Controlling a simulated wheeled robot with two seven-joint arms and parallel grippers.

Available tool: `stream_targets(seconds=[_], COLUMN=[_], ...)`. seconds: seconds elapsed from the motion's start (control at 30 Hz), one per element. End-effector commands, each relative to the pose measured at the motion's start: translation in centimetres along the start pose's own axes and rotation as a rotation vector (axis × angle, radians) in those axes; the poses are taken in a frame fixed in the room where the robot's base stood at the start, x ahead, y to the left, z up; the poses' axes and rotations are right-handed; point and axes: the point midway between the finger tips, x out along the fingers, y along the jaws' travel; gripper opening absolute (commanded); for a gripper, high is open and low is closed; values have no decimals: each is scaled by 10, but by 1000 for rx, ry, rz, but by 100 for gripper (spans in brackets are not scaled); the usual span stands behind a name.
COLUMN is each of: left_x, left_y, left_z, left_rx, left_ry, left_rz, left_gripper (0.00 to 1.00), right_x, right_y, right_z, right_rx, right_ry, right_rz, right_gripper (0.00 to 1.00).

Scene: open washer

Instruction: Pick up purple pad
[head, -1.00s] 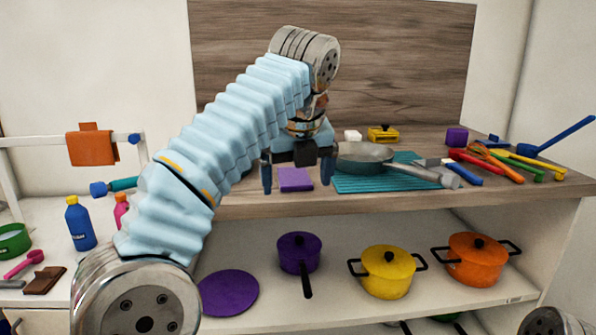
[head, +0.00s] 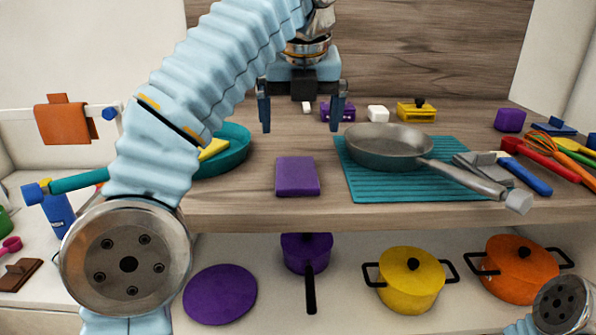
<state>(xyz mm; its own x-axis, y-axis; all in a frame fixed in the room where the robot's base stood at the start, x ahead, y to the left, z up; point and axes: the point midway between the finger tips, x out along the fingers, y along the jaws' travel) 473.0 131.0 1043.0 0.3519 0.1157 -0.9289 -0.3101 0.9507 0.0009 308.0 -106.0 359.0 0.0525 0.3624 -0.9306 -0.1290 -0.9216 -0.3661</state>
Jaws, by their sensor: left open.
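The purple pad (head: 297,176) is a flat rectangular block. It lies on the wooden counter near its front edge, left of the teal mat. My left gripper (head: 302,124) points down above and behind the pad in the head view, open, with nothing between its fingers. The pad is fully visible and apart from the gripper. Of my right arm only a round joint shows at the lower right corner; its gripper is out of the picture.
A grey frying pan (head: 388,150) sits on the teal mat (head: 374,190), its handle reaching right. A teal pan (head: 232,155) is partly behind my left arm. Small boxes stand behind, and utensils lie at right. Pots (head: 411,280) fill the shelf below.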

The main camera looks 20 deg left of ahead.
Motion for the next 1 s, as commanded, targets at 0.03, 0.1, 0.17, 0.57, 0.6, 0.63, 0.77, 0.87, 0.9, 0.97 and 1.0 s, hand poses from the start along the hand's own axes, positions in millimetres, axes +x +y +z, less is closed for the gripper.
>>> stream_targets(seconds=[0.03, 0.1, 0.17, 0.57, 0.6, 0.63, 0.77, 0.87, 0.9, 0.97, 1.0], left_x=[4, 8, 10, 68, 71, 74, 95, 110, 114, 118, 119], left_y=[1, 1, 1, 0, 0, 1, 5, 5, 4, 4, 4], left_z=[0, 0, -2, -1, 0, 0, 2, 3, 3, 3, 3], left_rx=[1, 1, 2, 2, 1, 1, 1, 2, 3, 3, 3], left_ry=[2, -4, -12, -13, -13, -12, -12, -12, -12, -13, -13], left_rz=[2, 1, -1, -2, -1, 0, 1, 0, 0, -1, -2], left_gripper=[100, 100, 100, 100, 100, 100, 100, 100, 100, 100, 100], right_x=[0, 0, 0, 0, 0, 0, 0, 0, 0, 0, 0], right_y=[0, 0, 0, 0, 0, 0, 0, 0, 0, 0, 0], right_z=[0, 0, 0, 0, 0, 0, 0, 0, 0, 0, 0], right_rx=[0, 0, 0, 0, 0, 0, 0, 0, 0, 0, 0], right_ry=[0, 0, 0, 1, 1, 1, 1, 1, 1, 1, 1], right_rz=[0, 0, 0, 0, 0, 0, 0, 0, 0, 0, 0], right_gripper=[82, 82, 82, 82, 82, 82, 82, 82, 82, 82, 82])
